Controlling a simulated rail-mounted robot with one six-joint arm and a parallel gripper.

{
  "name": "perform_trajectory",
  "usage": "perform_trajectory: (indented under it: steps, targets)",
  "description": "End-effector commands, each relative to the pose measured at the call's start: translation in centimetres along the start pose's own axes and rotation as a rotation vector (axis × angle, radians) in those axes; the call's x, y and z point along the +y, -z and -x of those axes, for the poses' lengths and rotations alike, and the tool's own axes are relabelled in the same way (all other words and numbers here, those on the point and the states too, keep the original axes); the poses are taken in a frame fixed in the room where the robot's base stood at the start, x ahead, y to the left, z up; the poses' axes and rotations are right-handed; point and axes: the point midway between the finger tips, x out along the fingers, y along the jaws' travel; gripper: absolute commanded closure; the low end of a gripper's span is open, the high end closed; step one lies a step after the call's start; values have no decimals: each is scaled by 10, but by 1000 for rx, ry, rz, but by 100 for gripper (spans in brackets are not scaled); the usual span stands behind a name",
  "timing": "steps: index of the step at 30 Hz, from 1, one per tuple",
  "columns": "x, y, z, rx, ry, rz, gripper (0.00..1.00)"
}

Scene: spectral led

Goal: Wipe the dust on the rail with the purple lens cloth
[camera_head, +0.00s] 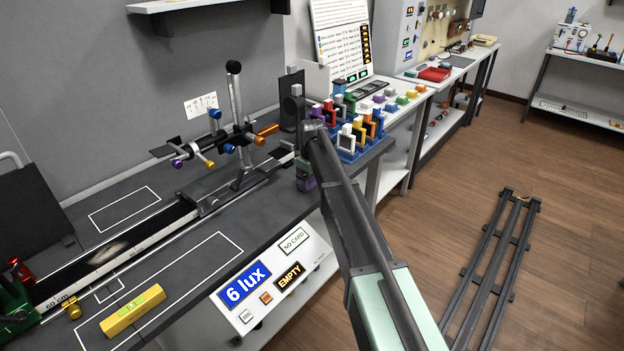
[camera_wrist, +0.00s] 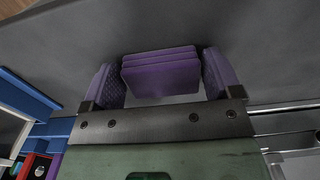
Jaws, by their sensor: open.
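The purple lens cloth (camera_wrist: 160,72) shows in the wrist view as a folded, layered stack lying on a dark grey surface. My gripper (camera_wrist: 163,84) is open around it, with one purple-padded finger on each side and narrow gaps. In the head view my gripper (camera_head: 306,184) is low over the bench beside the rack of colored holders; the cloth cannot be made out there. The rail (camera_head: 150,234) runs along the bench, black with a pale scale strip. A pale dusty smear (camera_head: 112,250) lies on its left part.
A carriage with an upright post and colored knobs (camera_head: 240,150) stands on the rail right of the dust. A yellow level (camera_head: 133,310) lies in front of the rail. The blue rack (camera_head: 350,153) of colored holders is close right of my gripper.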

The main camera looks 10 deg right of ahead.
Motion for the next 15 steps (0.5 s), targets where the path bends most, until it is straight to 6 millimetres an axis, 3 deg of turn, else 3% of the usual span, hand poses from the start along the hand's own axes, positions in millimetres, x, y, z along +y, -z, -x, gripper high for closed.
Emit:
perform_trajectory:
  steps: [15]
  targets:
    - [0,0,8,0,0,0,16]
